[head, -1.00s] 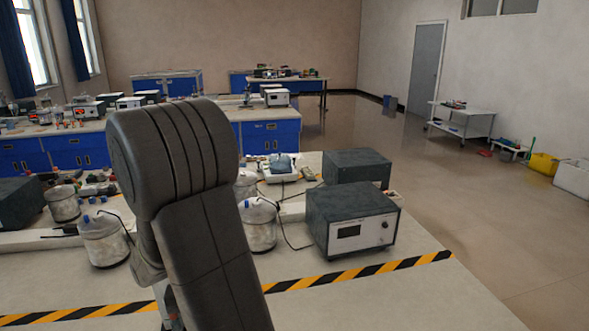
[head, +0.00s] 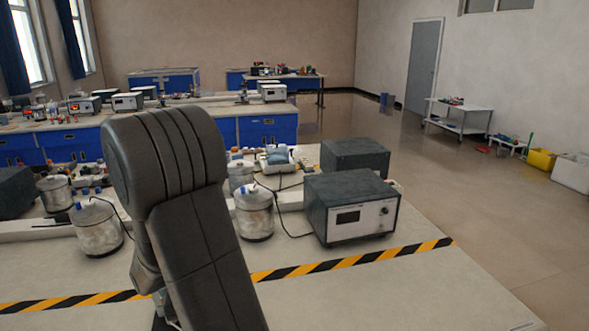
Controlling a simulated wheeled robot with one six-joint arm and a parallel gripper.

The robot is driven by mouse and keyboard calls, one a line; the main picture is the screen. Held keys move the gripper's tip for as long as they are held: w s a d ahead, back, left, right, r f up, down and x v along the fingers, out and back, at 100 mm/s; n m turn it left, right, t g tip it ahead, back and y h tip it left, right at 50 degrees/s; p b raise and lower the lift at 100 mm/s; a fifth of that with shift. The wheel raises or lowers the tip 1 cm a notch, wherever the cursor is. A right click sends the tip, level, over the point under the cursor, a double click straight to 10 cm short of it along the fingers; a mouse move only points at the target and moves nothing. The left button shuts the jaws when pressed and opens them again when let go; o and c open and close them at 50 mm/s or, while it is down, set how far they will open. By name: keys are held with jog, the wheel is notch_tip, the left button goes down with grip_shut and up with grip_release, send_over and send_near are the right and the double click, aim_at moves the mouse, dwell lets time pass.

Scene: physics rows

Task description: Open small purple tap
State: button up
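No small purple tap can be made out in the head view. Several metal canisters, one at the left (head: 97,230) and one right of my arm (head: 254,215), stand on the near bench (head: 370,287) with small blue parts on top. These are too small to tell as taps. My dark arm (head: 190,215) rises through the middle-left of the picture and hides part of the bench. My gripper is not in view.
A grey instrument box (head: 350,210) with a display stands on the near bench, with another dark box (head: 355,160) behind it. Black-and-yellow tape (head: 345,262) crosses the bench. The bench front is clear. Open floor (head: 470,200) lies to the right.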

jog(key=shift+f, duration=0.2)
dwell(0.5)
jog(key=shift+r, duration=0.3)
dwell(0.3)
grip_shut()
grip_release()
jog(key=shift+r, duration=0.1)
notch_tip(320, 180, up, 7)
jog(key=p, duration=0.5)
jog(key=shift+f, duration=0.2)
